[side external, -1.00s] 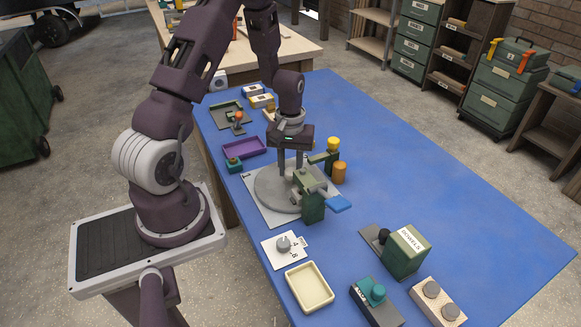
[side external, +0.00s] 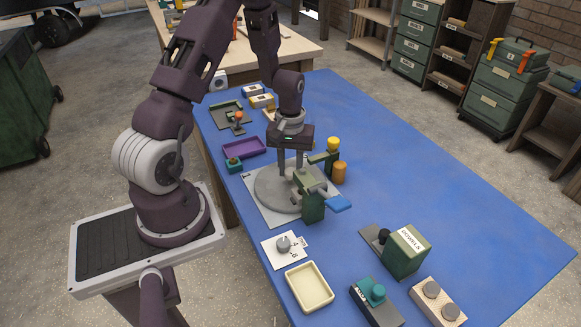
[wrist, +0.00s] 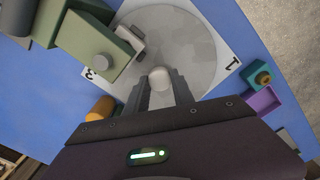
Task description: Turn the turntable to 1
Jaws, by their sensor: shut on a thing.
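The turntable (side external: 268,188) is a round grey disc on a white square plate on the blue table; it also shows in the wrist view (wrist: 190,45). The plate's "1" mark (wrist: 232,64) is right of the disc and its "3" mark (wrist: 90,73) is at the left. A short pale upright peg (wrist: 160,76) stands on the disc. My gripper (wrist: 161,92) points down over the disc, with one finger on each side of the peg, shut on it. It also shows in the side view (side external: 289,170). The lower fingertips are partly hidden there.
An orange cylinder (side external: 340,173) and a purple tray (side external: 244,146) are nearby. A dial plate (side external: 270,249) lies in front.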

